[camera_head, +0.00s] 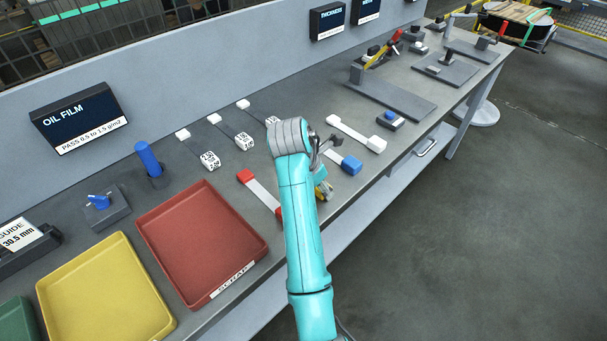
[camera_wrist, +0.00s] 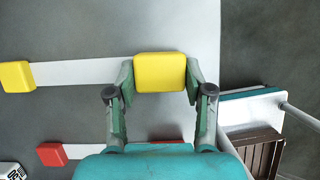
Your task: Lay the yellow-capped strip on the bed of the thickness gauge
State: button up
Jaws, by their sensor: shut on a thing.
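The yellow-capped strip shows in the wrist view as a pale flat strip (camera_wrist: 85,72) with a yellow cap at each end. My gripper (camera_wrist: 160,80) is shut on its near yellow cap (camera_wrist: 160,65), with a finger on each side. The far yellow cap (camera_wrist: 16,77) is at the left. I cannot tell whether the strip touches the bench. In the head view my arm hides most of the strip, and my gripper (camera_head: 323,190) is partly hidden too. A grey plate (camera_head: 395,97) with a red-and-yellow lever, near the thickness sign (camera_head: 328,20), appears to be the thickness gauge; its bed looks empty.
A red-capped strip (camera_head: 263,194) lies left of my arm. A blue-capped strip (camera_head: 350,165) and a white-capped strip (camera_head: 357,134) lie to the right. A small block with a blue top (camera_head: 390,119) stands before the gauge. Red (camera_head: 148,222) and yellow (camera_head: 45,291) trays are left.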

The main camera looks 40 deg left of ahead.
jog(key=shift+r, duration=2.5)
jog(key=shift+d, duration=0.1)
